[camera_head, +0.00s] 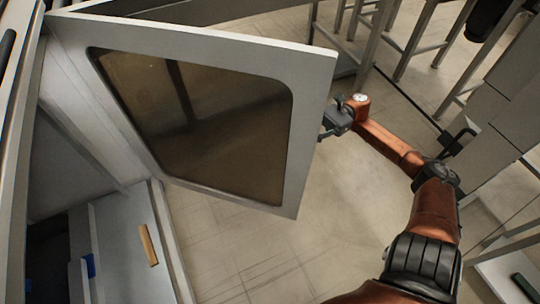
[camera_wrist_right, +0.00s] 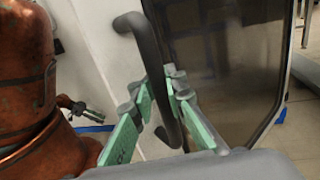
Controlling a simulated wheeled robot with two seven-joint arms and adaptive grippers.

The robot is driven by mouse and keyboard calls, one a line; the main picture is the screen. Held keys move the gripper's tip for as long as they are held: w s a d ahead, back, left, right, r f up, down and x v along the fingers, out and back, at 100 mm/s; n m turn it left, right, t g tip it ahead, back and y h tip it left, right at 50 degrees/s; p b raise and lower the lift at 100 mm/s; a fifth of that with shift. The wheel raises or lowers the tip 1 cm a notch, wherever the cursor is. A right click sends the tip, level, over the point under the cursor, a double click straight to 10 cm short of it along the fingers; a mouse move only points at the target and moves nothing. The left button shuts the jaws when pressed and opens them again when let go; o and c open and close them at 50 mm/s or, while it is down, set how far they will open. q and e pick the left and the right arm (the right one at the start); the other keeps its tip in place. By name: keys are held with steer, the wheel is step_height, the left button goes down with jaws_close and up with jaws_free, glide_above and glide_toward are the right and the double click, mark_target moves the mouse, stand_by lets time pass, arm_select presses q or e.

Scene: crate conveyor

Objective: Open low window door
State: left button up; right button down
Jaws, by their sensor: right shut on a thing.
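The window door (camera_head: 315,130) is a pale grey panel with a dark tinted pane (camera_head: 200,120). In the head view it stands swung out wide from the machine's frame at left. My right gripper (camera_head: 327,122) is at the door's free right edge, partly hidden behind it. In the right wrist view the door (camera_wrist_right: 105,45) carries a dark curved handle (camera_wrist_right: 148,45). My right gripper's green-padded fingers (camera_wrist_right: 165,90) are shut on this handle, one on each side. A small dark gripper with a green pad, seemingly my left (camera_wrist_right: 85,110), shows far off; its opening is unclear.
The grey machine opening (camera_head: 70,160) is at left, with a pale panel bearing a wooden strip (camera_head: 148,245) below. Metal table legs (camera_head: 410,45) stand at the back, and grey cabinets (camera_head: 500,110) at right. Tiled floor (camera_head: 270,255) is clear below the door.

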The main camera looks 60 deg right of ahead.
steer(key=shift+d+f, duration=0.3)
steer(key=shift+d, duration=0.5)
steer(key=shift+s+a, duration=0.1)
steer(key=c, duration=2.2)
jaws_free()
steer(key=shift+s+d+r, duration=0.1)
steer(key=shift+s+d, duration=0.1)
steer(key=shift+o, duration=1.2)
steer(key=shift+w+a+r, duration=0.1)
steer(key=shift+w+a, duration=0.1)
steer(key=shift+w, duration=0.1)
steer(key=v, duration=0.7)
steer(key=shift+d, duration=0.3)
